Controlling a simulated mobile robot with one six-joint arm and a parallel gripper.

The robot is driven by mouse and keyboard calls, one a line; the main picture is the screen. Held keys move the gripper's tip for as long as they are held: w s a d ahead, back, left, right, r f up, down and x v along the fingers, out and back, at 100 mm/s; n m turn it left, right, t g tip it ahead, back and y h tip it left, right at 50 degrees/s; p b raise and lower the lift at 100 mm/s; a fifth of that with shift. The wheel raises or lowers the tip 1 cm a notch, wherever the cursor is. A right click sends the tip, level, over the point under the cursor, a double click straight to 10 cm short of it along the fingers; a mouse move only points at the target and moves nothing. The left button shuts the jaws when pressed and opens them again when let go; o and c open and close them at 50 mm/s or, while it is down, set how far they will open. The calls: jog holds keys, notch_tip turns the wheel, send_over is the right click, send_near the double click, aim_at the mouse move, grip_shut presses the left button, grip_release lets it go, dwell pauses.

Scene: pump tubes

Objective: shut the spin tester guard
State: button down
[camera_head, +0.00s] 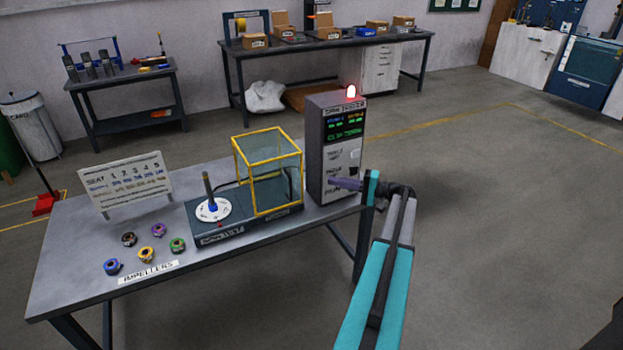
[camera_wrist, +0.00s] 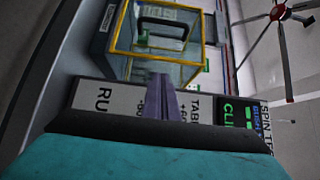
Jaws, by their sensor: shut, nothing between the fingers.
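The spin tester (camera_head: 222,238) stands on the bench, a dark base with a white dial (camera_head: 212,211) and an upright spindle at its left end. The guard (camera_head: 270,170), a clear box with a yellow frame, sits over the right end, so the dial and spindle stand uncovered. The guard also shows in the wrist view (camera_wrist: 199,55), with a dark handle-like loop seen at it. My gripper (camera_head: 336,184) is shut and empty, in front of the control box and right of the guard. In the wrist view my gripper (camera_wrist: 162,82) points toward the guard; whether it touches anything I cannot tell.
The grey control box (camera_head: 318,150) with a lit lamp stands at the bench's right end, close to my gripper. Several coloured impellers (camera_head: 159,230) lie at the left front. A sign board (camera_head: 126,185) stands at the back left. Open floor lies to the right.

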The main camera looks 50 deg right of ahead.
dwell(0.3)
jog(key=p+x, duration=0.2)
jog(key=x, duration=0.7)
jog(key=shift+w, duration=0.35)
